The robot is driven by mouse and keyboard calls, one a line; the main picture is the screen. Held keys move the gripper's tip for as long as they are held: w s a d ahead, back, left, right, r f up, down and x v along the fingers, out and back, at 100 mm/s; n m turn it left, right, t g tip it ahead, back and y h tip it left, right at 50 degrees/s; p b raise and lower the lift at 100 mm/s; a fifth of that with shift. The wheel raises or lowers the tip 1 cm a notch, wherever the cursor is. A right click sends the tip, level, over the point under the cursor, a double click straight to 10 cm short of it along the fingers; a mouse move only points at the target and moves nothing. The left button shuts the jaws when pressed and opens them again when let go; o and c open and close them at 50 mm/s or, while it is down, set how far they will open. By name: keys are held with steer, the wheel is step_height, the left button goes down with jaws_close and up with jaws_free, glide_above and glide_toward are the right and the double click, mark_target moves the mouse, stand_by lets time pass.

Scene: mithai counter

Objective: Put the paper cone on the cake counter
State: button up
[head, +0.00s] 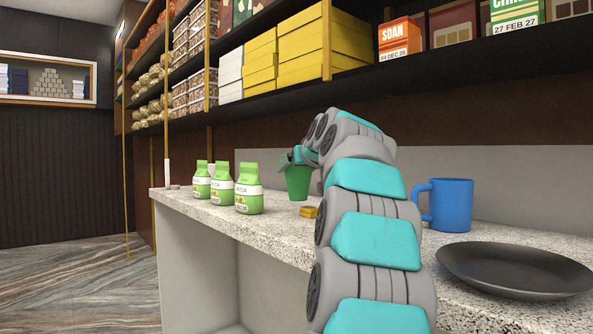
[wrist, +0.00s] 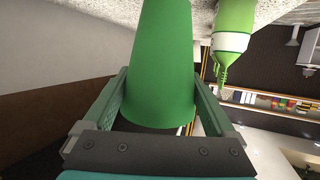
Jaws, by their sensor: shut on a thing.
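The green paper cone (head: 298,182) is in my gripper (head: 297,160), wide end up and narrow end down, over the speckled stone counter (head: 280,228). In the wrist view the green cone (wrist: 160,60) fills the space between the two fingers of my gripper (wrist: 158,88), which are shut on its sides. Its narrow end points toward the speckled surface. I cannot tell whether its lower end touches the counter. My arm hides part of the counter behind it.
Several green bottles (head: 222,187) stand left of the cone. A small yellow-orange block (head: 309,211) lies just in front of it. A blue mug (head: 451,206) and a black plate (head: 514,268) are at the right. A shelf with yellow boxes (head: 301,55) hangs above.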

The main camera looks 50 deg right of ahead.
steer(key=s+a, duration=0.3)
steer(key=s, duration=0.1)
steer(key=s+a+r, duration=0.1)
steer(key=s+a, duration=0.1)
steer(key=s, duration=0.1)
steer(key=shift+s+a, duration=0.1)
steer(key=shift+a, duration=0.2)
steer(key=shift+s+a+f, duration=0.1)
steer(key=shift+s+a, duration=0.35)
steer(key=shift+s, duration=0.15)
